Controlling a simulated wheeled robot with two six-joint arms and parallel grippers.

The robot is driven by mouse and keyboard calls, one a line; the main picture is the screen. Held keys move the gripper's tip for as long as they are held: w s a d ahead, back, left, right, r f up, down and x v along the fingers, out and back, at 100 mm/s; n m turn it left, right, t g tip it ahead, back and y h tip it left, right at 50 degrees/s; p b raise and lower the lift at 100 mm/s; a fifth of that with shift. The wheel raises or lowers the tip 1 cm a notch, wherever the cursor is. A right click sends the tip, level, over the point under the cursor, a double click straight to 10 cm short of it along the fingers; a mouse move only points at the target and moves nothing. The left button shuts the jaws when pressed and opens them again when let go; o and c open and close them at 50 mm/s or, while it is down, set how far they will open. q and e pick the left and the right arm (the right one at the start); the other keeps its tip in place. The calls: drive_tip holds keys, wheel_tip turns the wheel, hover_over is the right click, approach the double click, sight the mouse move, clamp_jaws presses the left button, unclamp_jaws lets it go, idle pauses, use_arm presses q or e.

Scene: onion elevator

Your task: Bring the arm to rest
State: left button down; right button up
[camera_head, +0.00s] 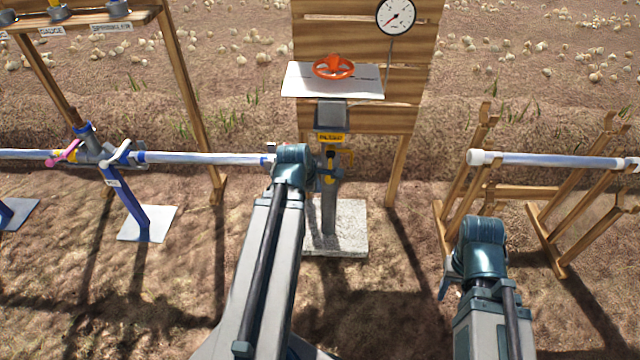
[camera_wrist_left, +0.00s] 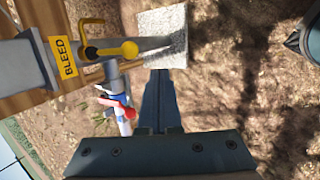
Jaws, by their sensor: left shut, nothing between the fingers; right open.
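My left arm reaches up the middle of the head view, and its gripper (camera_head: 326,174) is beside the post under the yellow label. In the left wrist view, the left gripper's fingers (camera_wrist_left: 158,76) are together with nothing between them. The yellow bleed handle (camera_wrist_left: 118,49) is just left of the fingertips there, apart from them as far as I can tell. My right arm is at the lower right of the head view. Its gripper (camera_head: 447,289) is partly hidden behind the wrist, and no object shows in it.
Left, a pipe (camera_head: 205,159) with valves runs on a blue stand (camera_head: 140,212). Right, a white pipe (camera_head: 560,161) lies on a wooden rack (camera_head: 560,250).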

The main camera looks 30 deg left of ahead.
use_arm(q)
drive_tip(key=shift+s+r, duration=0.3)
drive_tip(key=shift+r, duration=0.05)
drive_tip(key=shift+d, duration=0.15)
drive_tip(key=s+d+r+m+g+p, duration=0.2)
drive_tip(key=d+r+m+p, duration=0.4)
drive_tip(key=d+m, duration=0.3)
drive_tip(key=s+d+r+m+g+p, duration=0.2)
drive_tip(key=s+d+r+m+p, duration=0.2)
drive_tip(key=d+r+m+p, duration=0.3)
drive_tip(key=s+d+r+m+g+p, duration=0.2)
drive_tip(key=s+d+r+m+p, duration=0.1)
drive_tip(key=d+r+m+p, duration=0.4)
drive_tip(key=d+m+p, duration=0.3)
drive_tip(key=d+m, duration=0.1)
drive_tip(key=d, duration=0.3)
drive_tip(key=shift+d+y, duration=0.3)
drive_tip(key=shift+d, duration=0.1)
drive_tip(key=shift+w+a, duration=0.1)
